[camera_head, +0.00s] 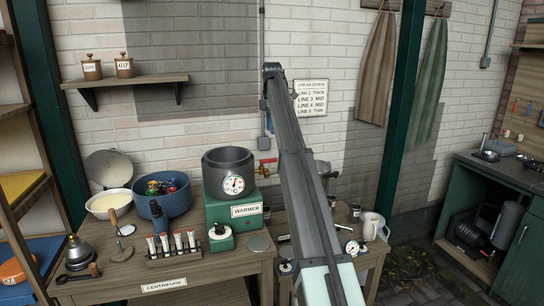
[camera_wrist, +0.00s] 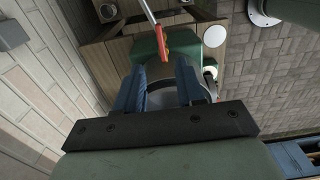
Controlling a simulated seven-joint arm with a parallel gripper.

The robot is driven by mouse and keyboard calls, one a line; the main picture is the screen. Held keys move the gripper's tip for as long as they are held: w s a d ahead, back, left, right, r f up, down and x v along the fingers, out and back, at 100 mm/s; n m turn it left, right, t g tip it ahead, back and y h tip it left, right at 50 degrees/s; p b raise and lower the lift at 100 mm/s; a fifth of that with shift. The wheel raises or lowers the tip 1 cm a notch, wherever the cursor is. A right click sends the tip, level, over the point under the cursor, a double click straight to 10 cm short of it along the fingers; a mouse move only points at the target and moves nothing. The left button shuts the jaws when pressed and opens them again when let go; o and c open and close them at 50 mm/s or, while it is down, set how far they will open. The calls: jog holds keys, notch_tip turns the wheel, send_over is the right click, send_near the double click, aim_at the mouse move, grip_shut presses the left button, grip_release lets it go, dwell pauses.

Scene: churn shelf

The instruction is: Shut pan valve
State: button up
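In the wrist view a red-orange handle (camera_wrist: 178,44) on a thin pale pipe shows just beyond my fingertips. My gripper (camera_wrist: 160,66) has its two blue fingers spread apart, with nothing held between them.
The green warmer base (camera_head: 233,210) stands on the wooden bench (camera_head: 130,268), beside a blue bowl (camera_head: 170,200), a cream-filled bowl (camera_head: 109,203) and a rack of tubes (camera_head: 174,250). A mug (camera_head: 372,226) stands right of my arm. A wall shelf (camera_head: 125,81) holds two jars.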

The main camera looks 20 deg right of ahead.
aim_at(268, 162)
notch_tip(268, 162, down, 12)
jog(key=shift+f, duration=0.15)
dwell(0.3)
jog(key=shift+c, duration=0.4)
grip_shut()
